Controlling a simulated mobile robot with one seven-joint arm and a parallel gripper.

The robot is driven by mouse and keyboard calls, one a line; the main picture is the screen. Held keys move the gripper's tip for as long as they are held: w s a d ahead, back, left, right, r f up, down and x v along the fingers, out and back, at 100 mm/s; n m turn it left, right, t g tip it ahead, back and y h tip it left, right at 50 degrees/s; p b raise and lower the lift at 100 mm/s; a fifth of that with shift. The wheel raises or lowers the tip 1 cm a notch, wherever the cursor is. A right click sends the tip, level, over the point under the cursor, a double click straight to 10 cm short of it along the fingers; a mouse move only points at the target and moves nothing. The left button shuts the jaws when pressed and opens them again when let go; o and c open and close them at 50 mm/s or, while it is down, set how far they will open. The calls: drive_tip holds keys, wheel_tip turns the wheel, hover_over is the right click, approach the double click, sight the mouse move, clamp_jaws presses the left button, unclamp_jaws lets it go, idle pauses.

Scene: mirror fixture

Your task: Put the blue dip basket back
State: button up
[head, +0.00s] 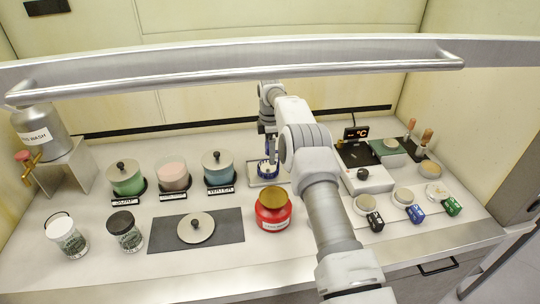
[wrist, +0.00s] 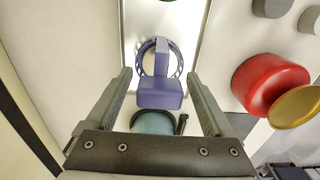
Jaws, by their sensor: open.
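The blue dip basket (head: 268,171) sits on a small pale tray (head: 252,183) behind the red jar. In the wrist view its round slotted ring (wrist: 145,62) and upright handle with a square block (wrist: 160,93) show. My gripper (head: 268,146) points down over the basket. In the wrist view my gripper (wrist: 157,77) is open, with one finger on each side of the handle block and visible gaps on both sides. In the head view my fingers and arm partly hide the handle.
The teal WATER pot (head: 218,170) stands just left of the tray, beside pink (head: 173,175) and green (head: 126,179) pots. The red jar (head: 273,210) stands in front. A hotplate (head: 365,178) is to the right. A metal sash bar (head: 240,75) crosses above.

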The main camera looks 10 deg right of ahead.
wheel_tip(320, 180, up, 16)
drive_tip(key=p, duration=0.7)
drive_tip(key=shift+d+f, duration=0.2)
drive_tip(key=shift+d, duration=0.1)
